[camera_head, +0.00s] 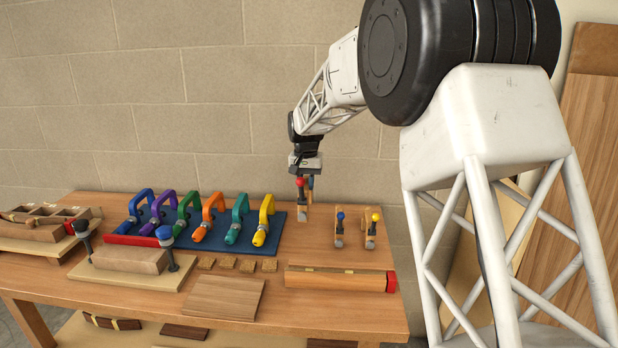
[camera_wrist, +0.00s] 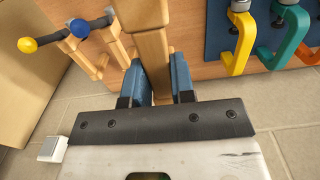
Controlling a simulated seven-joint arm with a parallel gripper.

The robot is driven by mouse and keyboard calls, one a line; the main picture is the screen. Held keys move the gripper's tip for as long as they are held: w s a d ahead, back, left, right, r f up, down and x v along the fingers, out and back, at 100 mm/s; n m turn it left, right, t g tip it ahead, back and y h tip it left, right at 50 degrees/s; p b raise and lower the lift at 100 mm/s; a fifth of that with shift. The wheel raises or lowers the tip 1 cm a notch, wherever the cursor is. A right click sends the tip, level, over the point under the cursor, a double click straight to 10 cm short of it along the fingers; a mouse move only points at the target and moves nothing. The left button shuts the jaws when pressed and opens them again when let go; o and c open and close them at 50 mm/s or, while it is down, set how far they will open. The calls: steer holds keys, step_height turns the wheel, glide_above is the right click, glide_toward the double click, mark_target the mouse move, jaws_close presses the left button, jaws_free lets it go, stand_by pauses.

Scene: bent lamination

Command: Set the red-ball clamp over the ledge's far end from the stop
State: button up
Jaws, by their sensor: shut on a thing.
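My gripper (camera_head: 305,180) is at the back of the table, right of the blue rack. In the wrist view its blue fingers (camera_wrist: 162,80) are shut on the wooden bar of the red-ball clamp (camera_wrist: 150,45). In the head view the clamp's red ball (camera_head: 300,183) shows just below the gripper, with its wooden bar pointing down. Whether the clamp touches the table I cannot tell. The long wooden ledge (camera_head: 335,281) lies at the front right, nearer the camera than the clamp. The red stop (camera_head: 391,282) is at its right end, so the far end is the left one.
A blue-ball clamp (camera_head: 340,229) and a yellow-ball clamp (camera_head: 371,231) are right of the held clamp. The blue rack (camera_head: 273,232) holds several coloured clamps. Small cork pads (camera_head: 226,264) and a flat board (camera_head: 225,297) lie left of the ledge.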

steer(key=s+f, duration=0.2)
steer(key=s, duration=1.3)
steer(key=shift+f, duration=0.2)
steer(key=shift+f, duration=1.85)
steer(key=shift+d+f, duration=0.1)
steer(key=shift+f, duration=0.65)
steer(key=shift+f, duration=1.8)
steer(key=shift+f, duration=0.6)
steer(key=shift+f, duration=1.3)
steer(key=shift+f, duration=0.2)
